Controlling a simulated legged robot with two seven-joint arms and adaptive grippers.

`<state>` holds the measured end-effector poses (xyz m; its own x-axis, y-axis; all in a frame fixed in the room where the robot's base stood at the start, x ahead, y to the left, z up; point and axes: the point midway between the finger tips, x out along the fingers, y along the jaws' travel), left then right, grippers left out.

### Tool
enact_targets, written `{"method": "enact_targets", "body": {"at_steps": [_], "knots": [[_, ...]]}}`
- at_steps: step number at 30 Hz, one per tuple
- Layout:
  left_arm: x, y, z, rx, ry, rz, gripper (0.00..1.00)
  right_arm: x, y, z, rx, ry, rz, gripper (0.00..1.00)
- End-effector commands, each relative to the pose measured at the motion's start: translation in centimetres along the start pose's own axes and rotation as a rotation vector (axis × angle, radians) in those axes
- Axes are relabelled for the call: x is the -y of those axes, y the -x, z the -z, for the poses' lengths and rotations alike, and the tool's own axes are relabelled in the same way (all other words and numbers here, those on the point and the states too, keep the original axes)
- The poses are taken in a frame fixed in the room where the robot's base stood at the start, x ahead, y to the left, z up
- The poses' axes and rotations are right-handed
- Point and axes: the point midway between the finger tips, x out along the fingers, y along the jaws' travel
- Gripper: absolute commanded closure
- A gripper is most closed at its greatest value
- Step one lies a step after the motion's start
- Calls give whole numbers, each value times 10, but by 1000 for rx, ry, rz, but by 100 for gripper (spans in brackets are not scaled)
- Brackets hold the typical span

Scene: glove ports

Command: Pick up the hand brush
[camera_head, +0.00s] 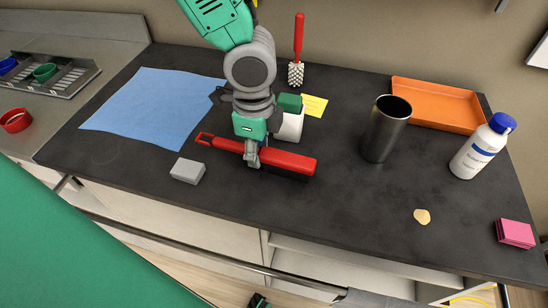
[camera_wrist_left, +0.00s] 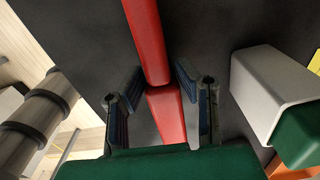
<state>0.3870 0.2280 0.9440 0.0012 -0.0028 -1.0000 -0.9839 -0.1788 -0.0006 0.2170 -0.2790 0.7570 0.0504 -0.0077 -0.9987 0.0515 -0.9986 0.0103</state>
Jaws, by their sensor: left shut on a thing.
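The red hand brush (camera_head: 288,162) is a long bar with a looped handle end at the left, near the middle of the dark worktop. My left gripper (camera_head: 252,160) reaches down over its middle and is shut on it. In the left wrist view the red brush (camera_wrist_left: 145,40) runs between the two dark fingers (camera_wrist_left: 160,95). The brush's underside is hidden, so I cannot tell whether it touches the worktop. My right gripper is not in view.
A grey block (camera_head: 187,171) lies left of the brush, near the front edge. A white piece (camera_head: 291,126) with a green block stands close behind the gripper. A dark cylinder (camera_head: 385,130) and a white bottle (camera_head: 478,150) stand right. A blue cloth (camera_head: 150,108) lies left.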

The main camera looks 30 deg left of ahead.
Motion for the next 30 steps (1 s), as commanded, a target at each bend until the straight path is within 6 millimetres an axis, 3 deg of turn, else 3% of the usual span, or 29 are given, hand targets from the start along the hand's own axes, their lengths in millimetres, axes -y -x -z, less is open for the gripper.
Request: {"method": "enact_targets", "body": {"at_steps": [8,15,21,30], "knots": [[1,12,0,0,1,2,100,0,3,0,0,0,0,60],[0,61,0,-2,1,4,100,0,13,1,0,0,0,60],[1,91,0,-2,1,1,100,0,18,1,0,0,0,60],[0,100,0,-1,1,-2,100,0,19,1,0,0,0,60]]}}
